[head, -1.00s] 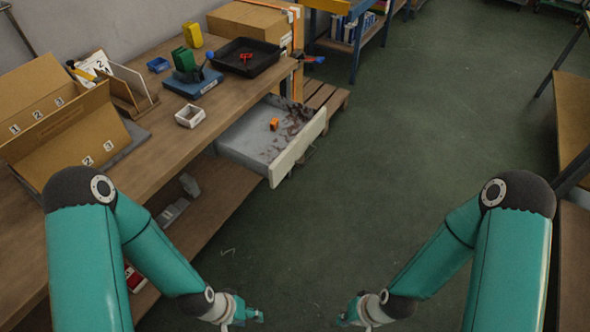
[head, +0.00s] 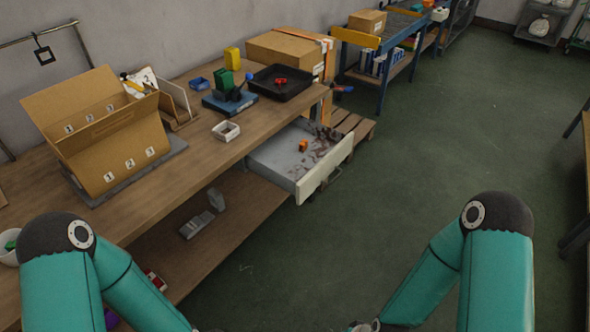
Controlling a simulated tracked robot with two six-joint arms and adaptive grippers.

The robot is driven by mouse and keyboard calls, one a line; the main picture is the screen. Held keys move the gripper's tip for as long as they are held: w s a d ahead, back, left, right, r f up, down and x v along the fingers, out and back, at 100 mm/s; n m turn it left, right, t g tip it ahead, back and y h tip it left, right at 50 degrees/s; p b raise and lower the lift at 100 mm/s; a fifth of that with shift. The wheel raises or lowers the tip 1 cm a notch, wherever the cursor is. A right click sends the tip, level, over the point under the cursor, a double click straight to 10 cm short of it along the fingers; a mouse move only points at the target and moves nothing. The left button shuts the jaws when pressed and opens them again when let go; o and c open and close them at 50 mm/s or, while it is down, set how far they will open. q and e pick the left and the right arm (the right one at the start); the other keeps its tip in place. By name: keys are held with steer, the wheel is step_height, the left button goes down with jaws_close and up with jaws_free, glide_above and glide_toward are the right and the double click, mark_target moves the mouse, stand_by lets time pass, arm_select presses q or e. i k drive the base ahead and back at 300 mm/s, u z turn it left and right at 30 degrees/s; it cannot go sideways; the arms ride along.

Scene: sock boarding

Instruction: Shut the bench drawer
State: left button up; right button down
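The bench drawer (head: 270,157) stands pulled out from under the right end of the wooden bench (head: 150,196). Its pale front panel (head: 325,169) faces the open floor. Inside lie a small orange block (head: 303,145) and some dark marks or scraps. Both my teal arms reach down to the bottom edge of the head view, well short of the drawer. My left gripper is out of the picture. My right gripper is also cut off by the bottom edge; only a sliver near the wrist shows.
The bench top holds a cardboard box with numbered slots (head: 100,135), a white square tray (head: 226,131), a black tray (head: 280,82) and a blue base (head: 230,104). A pallet (head: 352,124) stands behind the drawer. The green floor (head: 430,150) ahead is clear.

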mark_target(278, 160)
steer(key=u, duration=0.35)
steer(key=i, duration=1.15)
steer(key=z, duration=0.6)
